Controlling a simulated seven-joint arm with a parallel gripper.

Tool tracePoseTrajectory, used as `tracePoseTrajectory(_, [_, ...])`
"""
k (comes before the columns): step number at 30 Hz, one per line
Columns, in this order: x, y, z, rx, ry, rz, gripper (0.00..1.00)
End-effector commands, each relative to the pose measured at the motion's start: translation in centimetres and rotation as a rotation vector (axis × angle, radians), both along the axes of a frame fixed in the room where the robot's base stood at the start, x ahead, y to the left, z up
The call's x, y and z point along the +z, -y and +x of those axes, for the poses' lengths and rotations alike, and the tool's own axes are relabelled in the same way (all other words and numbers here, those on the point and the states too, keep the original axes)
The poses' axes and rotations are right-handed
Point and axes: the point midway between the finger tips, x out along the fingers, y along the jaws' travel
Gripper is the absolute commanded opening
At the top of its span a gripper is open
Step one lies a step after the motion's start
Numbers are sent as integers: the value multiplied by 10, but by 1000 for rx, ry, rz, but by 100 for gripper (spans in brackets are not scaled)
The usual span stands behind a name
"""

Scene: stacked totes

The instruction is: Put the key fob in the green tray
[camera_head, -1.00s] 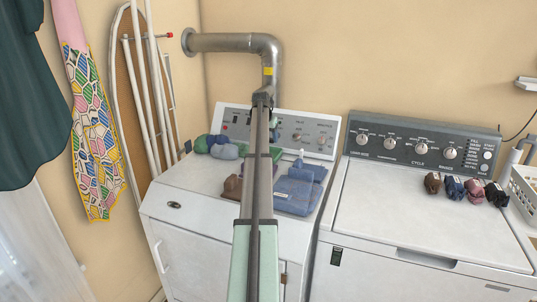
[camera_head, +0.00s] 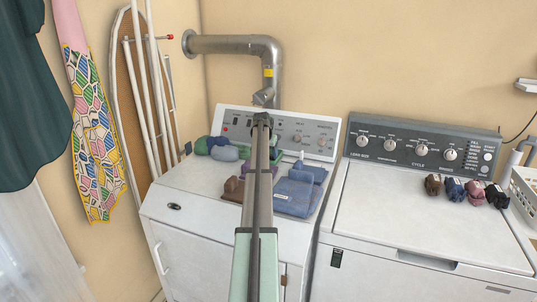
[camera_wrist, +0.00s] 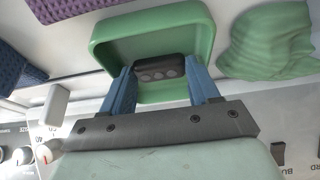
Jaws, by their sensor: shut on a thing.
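In the wrist view my gripper (camera_wrist: 159,70) has its two blue fingers closed on the key fob (camera_wrist: 160,72), a dark piece with a row of grey round buttons. The green tray (camera_wrist: 205,52), a shallow box with rounded corners, lies behind the fob, which overlaps its open side. I cannot tell how high the fob is above the tray floor. In the head view my arm hides the gripper and the fob, and only a small green piece shows beside the arm.
Blue folded towels (camera_head: 296,192), a brown item (camera_head: 233,189) and rolled cloths (camera_head: 222,150) share the left machine's top. Its control panel (camera_head: 300,132) stands behind.

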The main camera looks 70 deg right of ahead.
Motion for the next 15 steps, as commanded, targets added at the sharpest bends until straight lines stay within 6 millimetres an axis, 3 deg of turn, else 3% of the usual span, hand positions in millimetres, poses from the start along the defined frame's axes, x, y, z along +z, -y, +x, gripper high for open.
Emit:
tracePoseTrajectory(2, [-2, 0, 0, 0, 0, 0, 32])
tracePoseTrajectory(3, [-2, 0, 0, 0, 0, 0, 64])
tracePoseTrajectory(5, [-2, 0, 0, 0, 0, 0, 70])
tracePoseTrajectory(15, [2, 0, 0, 0, 0, -1, 71])
